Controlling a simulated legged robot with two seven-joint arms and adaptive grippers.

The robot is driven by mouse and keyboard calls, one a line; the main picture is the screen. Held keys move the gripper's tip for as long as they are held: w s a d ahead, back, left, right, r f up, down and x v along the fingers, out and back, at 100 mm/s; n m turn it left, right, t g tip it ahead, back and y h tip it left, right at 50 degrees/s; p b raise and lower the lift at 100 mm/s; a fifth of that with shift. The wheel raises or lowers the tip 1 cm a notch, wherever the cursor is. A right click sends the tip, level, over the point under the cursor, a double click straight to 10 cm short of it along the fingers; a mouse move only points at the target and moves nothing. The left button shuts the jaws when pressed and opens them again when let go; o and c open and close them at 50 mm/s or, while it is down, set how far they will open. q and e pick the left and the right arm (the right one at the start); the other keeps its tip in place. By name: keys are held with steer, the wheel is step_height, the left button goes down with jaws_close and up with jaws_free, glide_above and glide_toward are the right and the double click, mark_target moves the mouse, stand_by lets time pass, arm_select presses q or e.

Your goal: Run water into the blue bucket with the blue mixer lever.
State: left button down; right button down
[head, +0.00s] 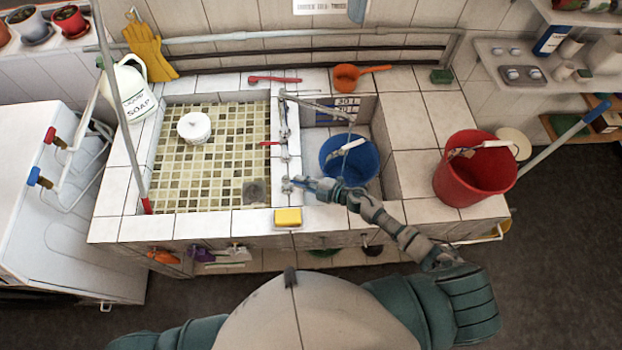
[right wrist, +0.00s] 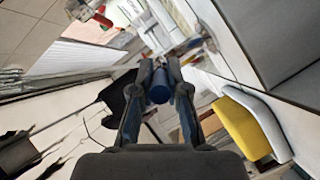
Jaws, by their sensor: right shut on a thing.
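The blue bucket (head: 362,172) stands in the small right basin, its wire handle with a white grip lying across its top. The mixer spout (head: 325,106) reaches over this basin from the divider between the basins. My right gripper (head: 292,185) is at the near end of the divider, left of the bucket. In the right wrist view its fingers (right wrist: 159,95) are shut on the blue mixer lever (right wrist: 158,86), whose round end shows between them. My forearm passes in front of the bucket's near side. My left gripper is out of view.
A red lever (head: 269,143) sits farther back on the divider. A yellow sponge (head: 288,217) lies on the front ledge, close to my right gripper. A red bucket (head: 470,174) stands on the right ledge.

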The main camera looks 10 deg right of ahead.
steer(key=shift+d+f, duration=0.3)
steer(key=shift+d, duration=0.1)
steer(key=c, duration=1.2)
jaws_free()
steer(key=shift+d, duration=0.15)
steer(key=shift+s+d+r, duration=0.1)
steer(key=shift+d+r, duration=0.05)
steer(key=shift+d, duration=0.05)
steer(key=shift+s+d+r, duration=0.1)
steer(key=shift+s+d, duration=0.2)
steer(key=shift+s, duration=0.1)
steer(key=v, duration=1)
steer(key=shift+s+d, duration=0.2)
